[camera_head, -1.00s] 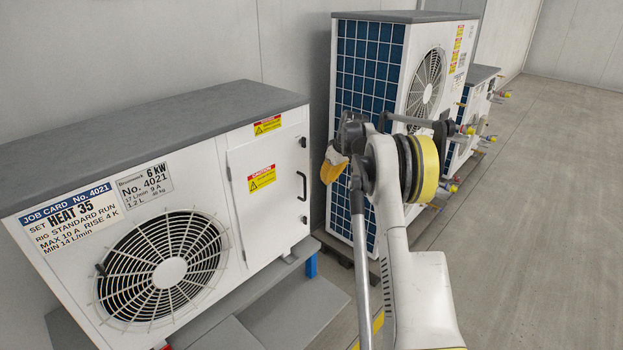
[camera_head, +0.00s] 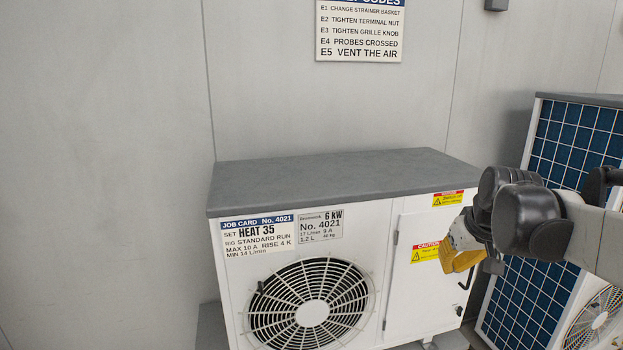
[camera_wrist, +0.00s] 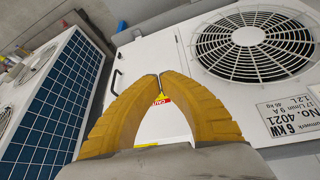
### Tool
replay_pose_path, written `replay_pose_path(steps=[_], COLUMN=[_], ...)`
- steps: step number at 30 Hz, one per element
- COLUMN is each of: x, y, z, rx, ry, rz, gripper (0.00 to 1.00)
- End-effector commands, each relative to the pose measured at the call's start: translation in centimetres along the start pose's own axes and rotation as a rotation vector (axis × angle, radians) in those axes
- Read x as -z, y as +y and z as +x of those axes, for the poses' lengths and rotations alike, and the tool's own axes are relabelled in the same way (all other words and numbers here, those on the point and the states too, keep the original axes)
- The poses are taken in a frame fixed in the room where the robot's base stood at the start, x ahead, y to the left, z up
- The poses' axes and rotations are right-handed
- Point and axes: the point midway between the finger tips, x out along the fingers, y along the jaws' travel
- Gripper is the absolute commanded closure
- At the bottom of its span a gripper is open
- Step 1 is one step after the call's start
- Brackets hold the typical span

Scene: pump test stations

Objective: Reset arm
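My arm (camera_head: 590,238) reaches in from the right edge in the head view. My gripper (camera_head: 458,262) shows as a yellow piece in front of the white unit's door, partly hidden by my dark wrist joint. In the wrist view the two yellow fingers of my gripper (camera_wrist: 159,76) curve together and their tips meet. Nothing is held between them, and a red and yellow caution label shows through the gap. I cannot see contact with the unit.
The white heat pump (camera_head: 372,245) has a grey top, a fan grille, a job card (camera_head: 258,236) and a door handle. A blue-finned unit (camera_head: 575,145) stands at right, also in the wrist view (camera_wrist: 55,95). A fault-code sign (camera_head: 360,30) hangs on the wall.

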Motion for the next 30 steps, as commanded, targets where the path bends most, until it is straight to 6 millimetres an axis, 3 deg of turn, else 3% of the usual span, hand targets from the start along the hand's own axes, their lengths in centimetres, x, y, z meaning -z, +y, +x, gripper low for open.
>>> replay_pose_path(steps=[1, 6, 12, 15, 20, 30], x=[-2.2, -9.4, -17.7, -20.4, -22.5, -22.6], y=[-2.0, -7.0, -10.8, -11.8, -12.4, -12.5], z=[-1.1, -3.5, -3.8, -3.4, -2.9, -2.9], rx=[0.000, -0.003, 0.003, 0.007, 0.010, 0.010], ry=[0.012, 0.055, 0.104, 0.122, 0.135, 0.136], rz=[0.000, 0.019, 0.042, 0.050, 0.058, 0.059], gripper=[1.00, 1.00, 1.00, 1.00, 1.00, 1.00])
